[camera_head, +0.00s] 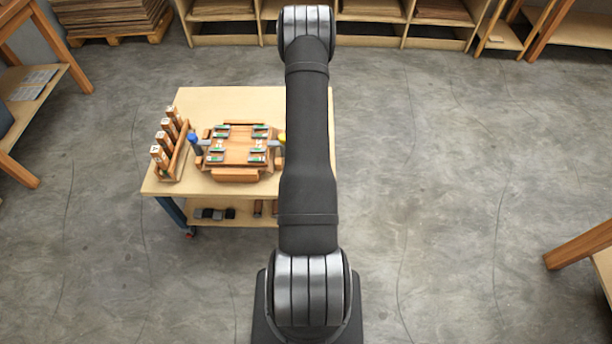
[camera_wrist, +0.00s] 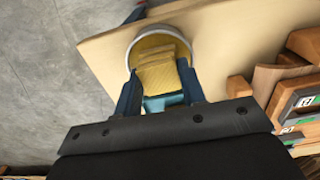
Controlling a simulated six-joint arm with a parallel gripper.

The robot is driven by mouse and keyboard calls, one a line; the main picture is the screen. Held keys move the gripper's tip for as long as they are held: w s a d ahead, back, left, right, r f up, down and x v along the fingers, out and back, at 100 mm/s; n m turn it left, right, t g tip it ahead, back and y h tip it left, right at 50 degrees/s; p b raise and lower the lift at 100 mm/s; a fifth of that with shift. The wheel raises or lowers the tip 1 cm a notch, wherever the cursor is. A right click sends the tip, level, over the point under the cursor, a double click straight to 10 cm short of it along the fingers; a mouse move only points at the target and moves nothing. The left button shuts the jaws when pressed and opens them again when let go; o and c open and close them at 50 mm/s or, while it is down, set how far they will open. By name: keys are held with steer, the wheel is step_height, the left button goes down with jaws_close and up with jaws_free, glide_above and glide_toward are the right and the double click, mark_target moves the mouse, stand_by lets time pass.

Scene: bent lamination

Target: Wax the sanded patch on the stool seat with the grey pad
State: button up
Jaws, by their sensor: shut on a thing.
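In the wrist view, the two dark fingers of my gripper (camera_wrist: 160,92) are shut on a small block (camera_wrist: 158,78) with a yellowish ribbed face and a teal lower part. No grey shows on it, so I cannot tell that it is the grey pad. Beyond it is a round, pale-rimmed tin (camera_wrist: 184,45) with a yellowish inside. The block overlaps the tin's opening; I cannot tell if they touch. The tin is on the light wooden bench top (camera_wrist: 105,50). My arm hides my gripper in the head view. I cannot make out a stool seat or a sanded patch.
On the bench (camera_head: 245,100) are a wooden clamping form (camera_head: 238,150) with several clamps and a rack of wooden-handled tools (camera_head: 168,142). A blue-topped item (camera_head: 194,143) stands between them. In the wrist view, wooden parts (camera_wrist: 300,100) lie to the right. The bench's far side is clear.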

steer(key=shift+r, duration=3.5)
